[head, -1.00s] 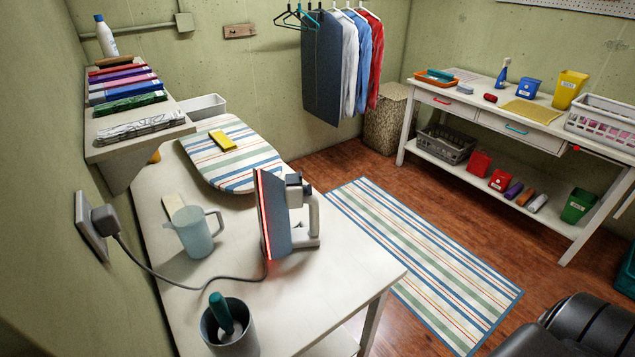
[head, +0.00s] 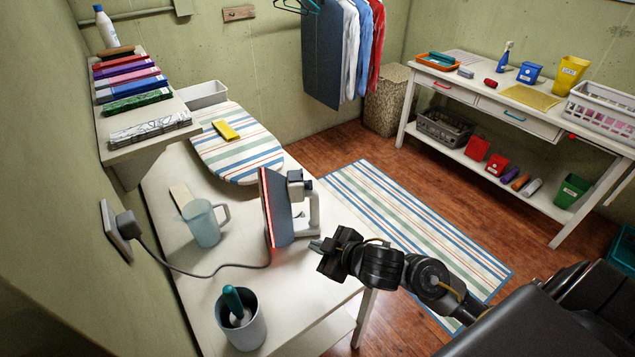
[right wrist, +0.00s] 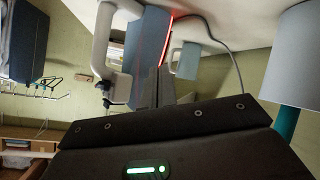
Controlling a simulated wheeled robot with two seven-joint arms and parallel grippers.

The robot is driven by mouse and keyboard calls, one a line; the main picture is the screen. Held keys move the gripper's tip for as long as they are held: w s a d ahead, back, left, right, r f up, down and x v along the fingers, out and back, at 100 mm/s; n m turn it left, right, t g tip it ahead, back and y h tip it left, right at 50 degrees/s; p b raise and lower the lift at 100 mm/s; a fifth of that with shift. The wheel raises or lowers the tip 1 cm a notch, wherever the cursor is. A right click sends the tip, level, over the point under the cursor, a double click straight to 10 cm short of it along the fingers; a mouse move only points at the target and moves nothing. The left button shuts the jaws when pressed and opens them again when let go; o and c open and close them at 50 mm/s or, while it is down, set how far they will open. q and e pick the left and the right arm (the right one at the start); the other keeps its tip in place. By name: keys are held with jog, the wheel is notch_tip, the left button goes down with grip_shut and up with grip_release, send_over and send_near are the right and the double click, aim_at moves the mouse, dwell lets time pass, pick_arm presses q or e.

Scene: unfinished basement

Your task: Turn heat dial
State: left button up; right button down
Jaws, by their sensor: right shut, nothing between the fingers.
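The iron (head: 276,210) stands upright on its heel on the white table (head: 190,285), its soleplate edge glowing red. Its pale handle (head: 315,210) faces right, with a dark block (head: 295,184) at the upper end. I cannot tell for certain which part is the heat dial. My right gripper (head: 316,246) is shut and empty, just right of the iron's lower end, with its tips pointing left. In the right wrist view its fingers (right wrist: 160,84) point toward the iron (right wrist: 150,38), beside the pale handle (right wrist: 102,45). Contact cannot be told. My left gripper is not in view.
The iron's cord (head: 195,273) runs across the table to a wall plug (head: 128,224). A pale blue jug (head: 203,224) stands left of the iron, and a grey cup (head: 241,326) with a teal-handled brush stands in front. A small ironing board (head: 238,158) lies behind.

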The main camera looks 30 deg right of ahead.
jog(key=w+r+n+y, duration=0.3)
jog(key=w+r+n, duration=0.1)
jog(key=w+r, duration=0.15)
jog(key=d+r+n+g, duration=0.3)
jog(key=d+r+g, duration=0.1)
jog(key=d+r, duration=0.7)
jog(key=p, duration=0.4)
send_near(308, 188)
jog(key=x, duration=0.6)
jog(key=shift+w+f+y, duration=0.1)
jog(key=shift+f+y, duration=0.1)
jog(key=shift+y, duration=0.1)
jog(key=shift+f+n+t+b, duration=0.1)
jog(key=shift+n+t+b, duration=0.3)
jog(key=shift+b, duration=0.25)
